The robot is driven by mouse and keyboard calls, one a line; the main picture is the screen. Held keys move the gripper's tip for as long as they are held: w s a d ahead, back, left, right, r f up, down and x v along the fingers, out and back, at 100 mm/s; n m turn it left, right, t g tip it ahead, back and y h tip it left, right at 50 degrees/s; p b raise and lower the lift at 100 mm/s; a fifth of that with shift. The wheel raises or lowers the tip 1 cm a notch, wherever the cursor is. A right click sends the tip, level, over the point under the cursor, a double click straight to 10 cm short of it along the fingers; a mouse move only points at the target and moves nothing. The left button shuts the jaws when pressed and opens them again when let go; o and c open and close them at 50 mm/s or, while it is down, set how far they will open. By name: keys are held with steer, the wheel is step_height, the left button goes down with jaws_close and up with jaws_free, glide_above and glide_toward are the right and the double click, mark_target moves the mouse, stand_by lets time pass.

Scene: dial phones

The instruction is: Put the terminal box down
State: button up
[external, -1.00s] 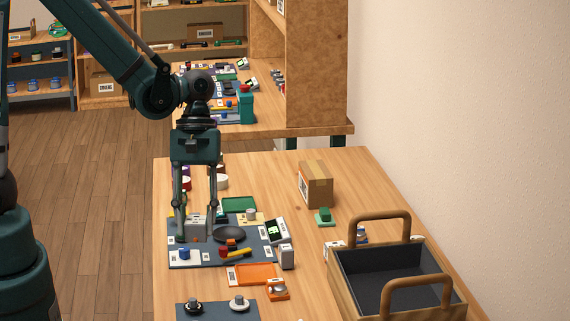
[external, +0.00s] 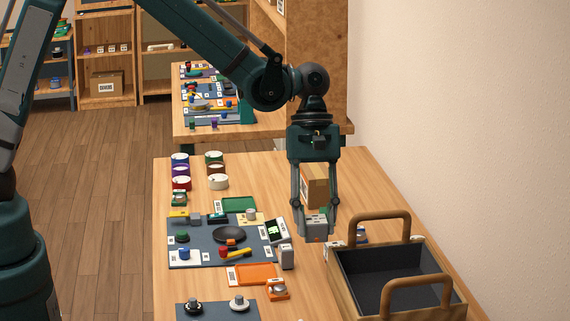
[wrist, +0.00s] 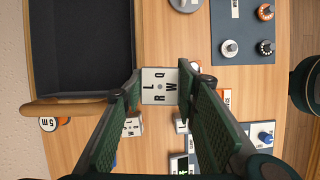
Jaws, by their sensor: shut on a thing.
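The terminal box (external: 316,227), a small light grey block, is between the fingertips of my gripper (external: 319,234) in the external view. My gripper is shut on it, with a finger on each side. In the wrist view the box (wrist: 160,86) shows a pale top face with black letters, between the green fingers of my gripper (wrist: 158,94). The box is over the right part of the wooden table (external: 222,292), beside the back left corner of the tote. I cannot tell how far its underside is from the table.
The wooden tote (external: 373,287) with two handles and a dark, empty inside stands close at the right. A cardboard box (external: 316,184) is behind my gripper. A blue-grey mat (external: 200,256) with several parts, an orange tray (external: 250,274) and a green tray (external: 238,205) lie to the left.

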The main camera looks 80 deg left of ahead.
steer(key=p, duration=0.2)
glide_above(395, 305)
steer(key=a, duration=0.2)
steer(key=shift+w+d+f+n, duration=0.1)
steer(key=shift+f+n, duration=0.3)
steer(key=shift+f, duration=0.15)
steer(key=shift+f, duration=0.1)
steer(key=shift+f+b, duration=0.45)
steer(key=shift+f, duration=2.6)
steer(key=shift+f, duration=0.15)
steer(key=shift+f, duration=1.7)
steer(key=shift+f+b, duration=0.2)
steer(key=shift+b, duration=0.15)
steer(key=o, duration=0.9)
steer(key=shift+r, duration=0.25)
